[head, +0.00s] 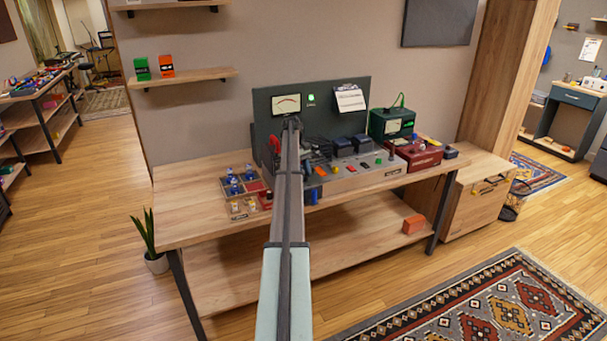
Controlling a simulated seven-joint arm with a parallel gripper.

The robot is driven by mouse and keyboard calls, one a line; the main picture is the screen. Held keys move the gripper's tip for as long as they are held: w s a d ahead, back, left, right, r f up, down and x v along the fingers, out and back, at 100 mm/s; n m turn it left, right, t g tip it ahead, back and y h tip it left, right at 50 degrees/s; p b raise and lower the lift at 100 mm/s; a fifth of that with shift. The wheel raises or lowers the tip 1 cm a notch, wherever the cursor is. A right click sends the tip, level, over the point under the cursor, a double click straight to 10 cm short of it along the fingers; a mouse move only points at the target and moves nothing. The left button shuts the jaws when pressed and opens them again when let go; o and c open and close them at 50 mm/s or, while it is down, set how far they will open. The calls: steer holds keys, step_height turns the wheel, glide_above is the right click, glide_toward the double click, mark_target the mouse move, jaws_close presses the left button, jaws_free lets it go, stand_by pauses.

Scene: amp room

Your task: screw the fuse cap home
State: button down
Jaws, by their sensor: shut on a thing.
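The grey amp chassis (362,178) stands on the wooden workbench, with blocky dark transformers and coloured parts along its top. My arm runs up the middle of the view and covers the left end of the chassis. My gripper (314,166) shows only in part, as a dark shape just right of the arm, low over the left end of the chassis. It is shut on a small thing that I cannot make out. I cannot pick out the fuse cap or its holder; that area is small and partly hidden.
A dark upright panel (336,102) with a lit meter (288,103) and a clipped paper stands behind. A tray with blue-topped parts (233,187) lies left. A green meter box (391,122) and red box (417,157) stand right. The bench's front left (190,222) is clear.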

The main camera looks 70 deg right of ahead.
steer(key=shift+m, duration=0.4)
steer(key=c, duration=0.8)
jaws_free()
steer(key=shift+v, duration=3.75)
steer(key=shift+d, duration=0.1)
